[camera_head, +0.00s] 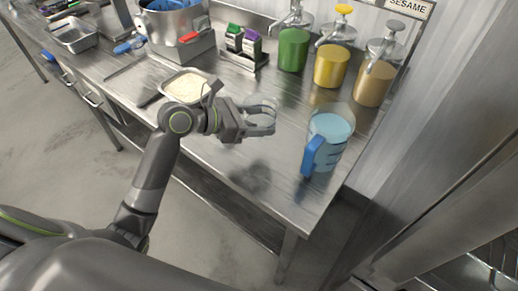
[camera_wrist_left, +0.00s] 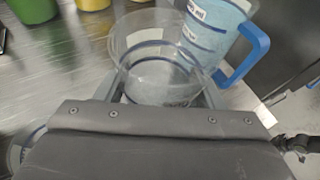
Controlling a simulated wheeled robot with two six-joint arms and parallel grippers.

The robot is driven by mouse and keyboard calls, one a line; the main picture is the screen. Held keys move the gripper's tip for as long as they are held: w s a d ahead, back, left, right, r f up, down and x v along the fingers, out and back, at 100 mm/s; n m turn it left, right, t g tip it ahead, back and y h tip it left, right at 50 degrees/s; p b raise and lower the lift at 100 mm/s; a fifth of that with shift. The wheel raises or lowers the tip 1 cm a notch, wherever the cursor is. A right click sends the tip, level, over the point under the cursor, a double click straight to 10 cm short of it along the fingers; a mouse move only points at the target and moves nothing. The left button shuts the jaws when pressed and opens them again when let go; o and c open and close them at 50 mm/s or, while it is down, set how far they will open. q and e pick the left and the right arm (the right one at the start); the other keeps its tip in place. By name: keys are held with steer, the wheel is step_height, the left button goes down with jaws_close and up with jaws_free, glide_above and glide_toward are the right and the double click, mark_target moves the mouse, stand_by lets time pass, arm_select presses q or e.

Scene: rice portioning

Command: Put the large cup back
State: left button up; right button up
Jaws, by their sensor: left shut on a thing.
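My left gripper (camera_head: 262,117) is shut on a clear cup with blue lines (camera_wrist_left: 152,58), low over the right part of the steel counter. In the head view the cup is faint between the fingers, and I cannot tell whether it touches the counter. In the left wrist view the cup's open rim faces the camera, and it looks empty. A clear pitcher with a blue handle (camera_head: 330,130) and pale blue contents stands to the right of the gripper. It also shows behind the cup in the left wrist view (camera_wrist_left: 214,28). My right gripper is out of view.
A pan of rice (camera_head: 163,92) sits left of the gripper. Green (camera_head: 293,50), yellow (camera_head: 331,66) and tan (camera_head: 374,83) pump containers line the back wall. Small cartons (camera_head: 250,45) and a steel pot (camera_head: 175,30) stand behind. The counter's front edge is close.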

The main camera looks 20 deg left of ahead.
arm_select(q)
step_height(320, 180, down, 4)
steer(key=shift+s+d+r, duration=0.1)
steer(key=shift+r, duration=0.15)
steer(key=shift+f, duration=0.75)
steer(key=shift+f+b, duration=0.3)
steer(key=shift+f, duration=1.25)
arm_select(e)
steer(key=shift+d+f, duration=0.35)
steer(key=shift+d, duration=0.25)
arm_select(q)
steer(key=o, duration=1.2)
steer(key=shift+f, duration=0.15)
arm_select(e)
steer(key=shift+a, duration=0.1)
